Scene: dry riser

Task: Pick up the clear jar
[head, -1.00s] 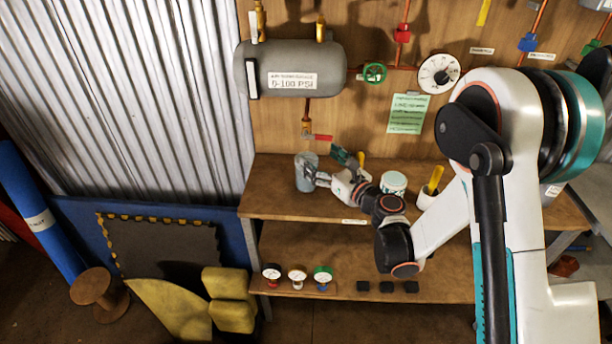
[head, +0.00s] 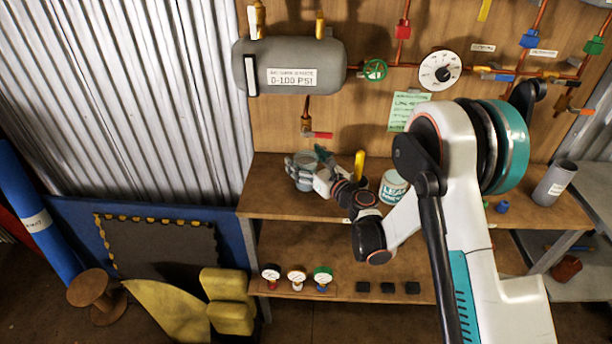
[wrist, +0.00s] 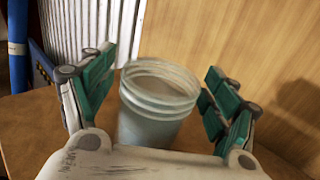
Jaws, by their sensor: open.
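The clear jar (wrist: 158,105) stands upright on the wooden shelf, with a ribbed screw neck and an open top. In the wrist view it sits between the two green-padded fingers of my gripper (wrist: 162,78), with a gap visible on the right side and a smaller one on the left. The jar's lower part is hidden behind the gripper's palm. In the head view my gripper (head: 304,166) is open around the jar (head: 303,184), which it largely covers.
A white labelled tub (head: 392,187) and a yellow-handled tool (head: 359,165) are right of my gripper on the upper shelf (head: 262,200). A red-handled valve (head: 317,134) hangs above the jar. A grey cylinder (head: 553,184) stands far right. Several gauges (head: 297,279) line the lower shelf.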

